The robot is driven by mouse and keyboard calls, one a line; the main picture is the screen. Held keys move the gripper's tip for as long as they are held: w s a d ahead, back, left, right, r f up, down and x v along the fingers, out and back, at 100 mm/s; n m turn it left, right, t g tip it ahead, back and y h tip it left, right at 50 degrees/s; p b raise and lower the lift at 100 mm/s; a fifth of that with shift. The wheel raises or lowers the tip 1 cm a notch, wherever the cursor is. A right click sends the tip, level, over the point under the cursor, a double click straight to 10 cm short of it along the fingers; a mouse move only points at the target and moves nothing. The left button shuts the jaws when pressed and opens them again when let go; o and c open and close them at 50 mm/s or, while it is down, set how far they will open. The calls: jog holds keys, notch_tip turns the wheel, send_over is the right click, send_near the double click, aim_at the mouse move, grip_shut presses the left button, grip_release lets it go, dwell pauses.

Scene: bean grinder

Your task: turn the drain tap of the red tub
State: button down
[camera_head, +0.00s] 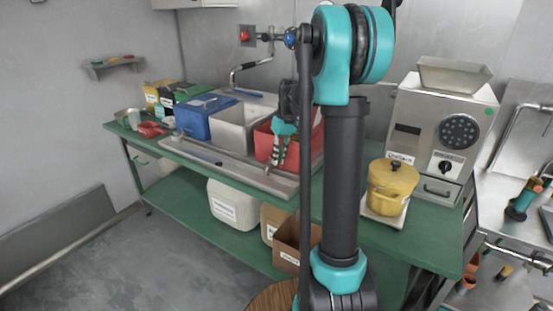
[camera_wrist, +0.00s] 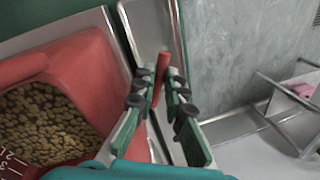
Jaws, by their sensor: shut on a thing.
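The wrist view shows the tub (camera_wrist: 112,82) at the left, with brown beans inside. The red lever of its drain tap (camera_wrist: 160,77) stands out beside the tub wall, between my fingers. My gripper (camera_head: 274,164) is in front of the tub, pointing down. In the wrist view my gripper (camera_wrist: 162,88) is shut on the lever. The rest of the tap is hidden by the fingers.
A yellow pot (camera_head: 391,188) and a steel grinder (camera_head: 437,136) are to the right. The lower shelf (camera_head: 183,207) holds a white container (camera_head: 233,204) and boxes.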

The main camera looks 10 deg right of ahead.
jog(key=shift+w+d+n, duration=0.1)
jog(key=shift+d+n, duration=0.1)
jog(key=shift+n, duration=0.2)
jog(key=c, duration=1.6)
grip_release()
jog(key=shift+w+d+r, duration=0.1)
jog(key=shift+d+r, duration=0.1)
jog(key=shift+r, duration=1.05)
jog(key=shift+w+d+r, duration=0.1)
jog(key=shift+d+r, duration=0.15)
jog(key=shift+r, duration=0.95)
jog(key=shift+w+d+r, duration=0.1)
jog(key=shift+d+r, duration=0.1)
jog(key=shift+r, duration=1.05)
